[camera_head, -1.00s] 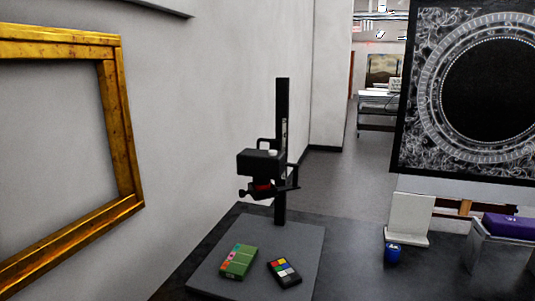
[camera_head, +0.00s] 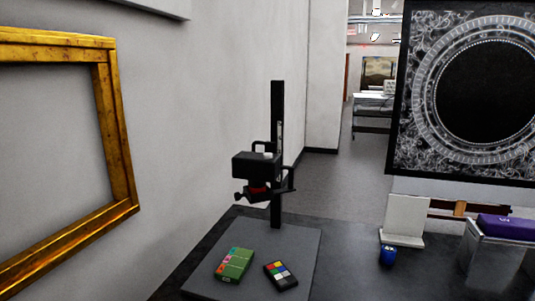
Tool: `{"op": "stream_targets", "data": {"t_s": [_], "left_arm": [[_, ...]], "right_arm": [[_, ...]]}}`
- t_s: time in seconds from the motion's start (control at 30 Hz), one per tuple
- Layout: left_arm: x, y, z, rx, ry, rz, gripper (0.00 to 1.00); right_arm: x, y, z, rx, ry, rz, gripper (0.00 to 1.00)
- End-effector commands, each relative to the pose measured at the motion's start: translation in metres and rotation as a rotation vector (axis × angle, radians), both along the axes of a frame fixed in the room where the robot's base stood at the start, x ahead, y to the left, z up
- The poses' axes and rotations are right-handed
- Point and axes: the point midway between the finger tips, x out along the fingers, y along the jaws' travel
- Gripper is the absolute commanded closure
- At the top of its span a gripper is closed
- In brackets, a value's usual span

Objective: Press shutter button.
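A black camera (camera_head: 256,165) is mounted on a tall dark column (camera_head: 277,140) that stands on a grey baseboard (camera_head: 250,285). A small light-coloured spot, possibly the shutter button (camera_head: 267,155), shows on top of the camera. A red ring shows at its underside. Neither of my grippers is in view.
A green box (camera_head: 234,264) and a colour checker card (camera_head: 281,275) lie on the baseboard. A blue jar (camera_head: 388,255), a white panel (camera_head: 404,220) and a purple item (camera_head: 505,226) are to the right. A gilt frame (camera_head: 120,140) hangs on the left wall.

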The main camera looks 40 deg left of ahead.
Motion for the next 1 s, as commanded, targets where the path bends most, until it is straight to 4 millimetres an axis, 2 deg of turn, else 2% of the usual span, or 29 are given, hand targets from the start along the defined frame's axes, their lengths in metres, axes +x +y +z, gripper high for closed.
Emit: {"op": "stream_targets", "data": {"t_s": [1.0], "left_arm": [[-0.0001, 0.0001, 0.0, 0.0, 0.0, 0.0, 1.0]], "right_arm": [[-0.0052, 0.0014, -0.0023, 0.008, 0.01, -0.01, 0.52]]}}
